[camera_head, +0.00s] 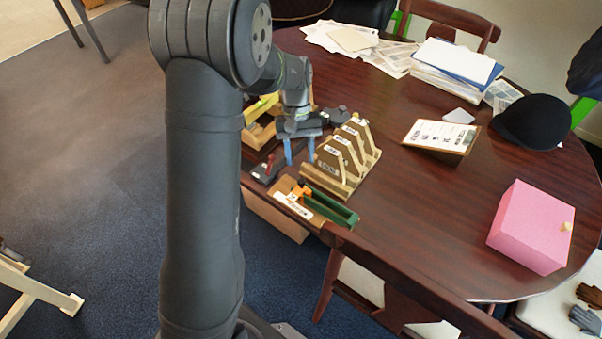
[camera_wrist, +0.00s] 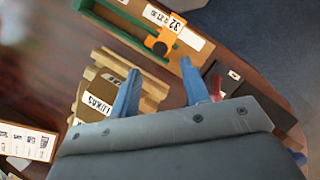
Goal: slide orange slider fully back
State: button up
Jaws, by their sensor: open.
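The orange slider (camera_head: 301,187) sits on a low wooden fixture (camera_head: 293,203) with a white label and a green channel (camera_head: 330,207), at the near edge of the table. In the wrist view the orange slider (camera_wrist: 161,38) shows at the top centre, against the green channel (camera_wrist: 125,17), beside the label marked 32. My gripper (camera_head: 300,158) has two blue fingers, spread apart with nothing between them. It hangs over the table behind the slider in the head view. In the wrist view the fingertips (camera_wrist: 159,65) point toward the slider and appear apart from it.
A wooden rack with upright labelled plates (camera_head: 345,155) stands close to the right of my gripper. Dark blocks with a red part (camera_head: 267,168) lie to its left. The table's middle is clear.

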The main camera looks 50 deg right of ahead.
aim_at(301, 180)
jog(key=x, duration=0.6)
jog(key=shift+f, duration=0.1)
jog(key=shift+c, duration=0.4)
